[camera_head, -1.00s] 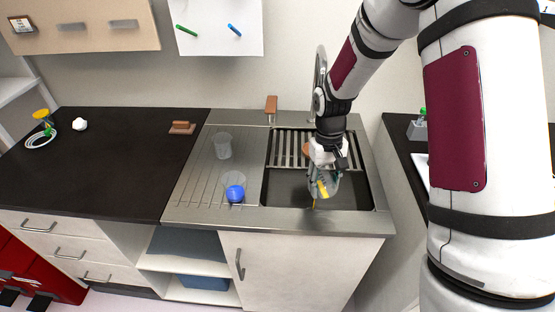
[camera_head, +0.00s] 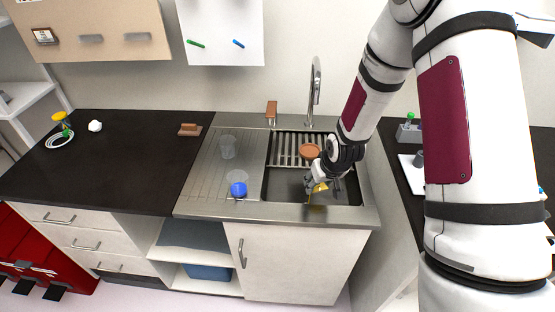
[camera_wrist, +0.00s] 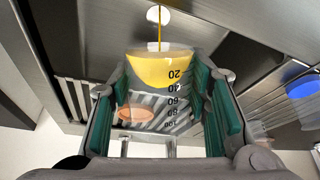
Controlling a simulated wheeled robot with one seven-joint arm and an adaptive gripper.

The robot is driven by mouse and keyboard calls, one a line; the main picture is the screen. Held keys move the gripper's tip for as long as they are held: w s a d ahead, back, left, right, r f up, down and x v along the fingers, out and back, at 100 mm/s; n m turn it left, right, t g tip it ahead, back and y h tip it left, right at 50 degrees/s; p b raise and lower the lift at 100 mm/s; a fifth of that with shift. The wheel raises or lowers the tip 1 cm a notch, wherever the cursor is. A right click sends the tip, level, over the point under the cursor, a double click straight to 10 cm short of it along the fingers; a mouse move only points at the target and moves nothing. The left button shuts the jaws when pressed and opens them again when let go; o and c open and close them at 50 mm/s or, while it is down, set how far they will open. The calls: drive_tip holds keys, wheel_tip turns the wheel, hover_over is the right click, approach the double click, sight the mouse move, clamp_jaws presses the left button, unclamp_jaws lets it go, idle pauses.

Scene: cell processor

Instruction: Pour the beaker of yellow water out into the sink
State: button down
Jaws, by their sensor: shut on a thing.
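My gripper (camera_head: 319,182) is over the sink basin (camera_head: 285,186) and is shut around a clear beaker (camera_wrist: 157,70). In the wrist view the beaker sits between the green-padded fingers, and its printed numbers read upside down. Yellow water fills the beaker's far part. A thin yellow stream runs from it toward a round pale drain. In the head view the beaker (camera_head: 319,187) is small, tilted and partly hidden by my gripper, with yellow showing at its lower part.
The tall faucet (camera_head: 314,85) stands behind the basin. A brown round dish (camera_head: 310,151) sits on the rack at the basin's back. A clear empty-looking beaker (camera_head: 228,147) and a beaker with blue content (camera_head: 238,184) stand on the drainboard left of the basin. The dark counter (camera_head: 140,165) is mostly clear.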

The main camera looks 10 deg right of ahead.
drive_tip(key=shift+s+r+t+p, duration=0.1)
drive_tip(key=shift+s+t+p, duration=0.1)
drive_tip(key=shift+t+p, duration=0.25)
drive_tip(key=shift+w+t, duration=0.15)
drive_tip(key=shift+t, duration=0.1)
drive_tip(key=shift+t+p, duration=0.6)
drive_tip(key=shift+p, duration=0.1)
drive_tip(key=t+p, duration=0.2)
drive_tip(key=t, duration=0.1)
drive_tip(key=shift+y, duration=0.3)
drive_tip(key=shift+w+t+p, duration=0.3)
drive_tip(key=shift+t+p, duration=0.1)
drive_tip(key=shift+t, duration=0.3)
drive_tip(key=shift+f, duration=0.2)
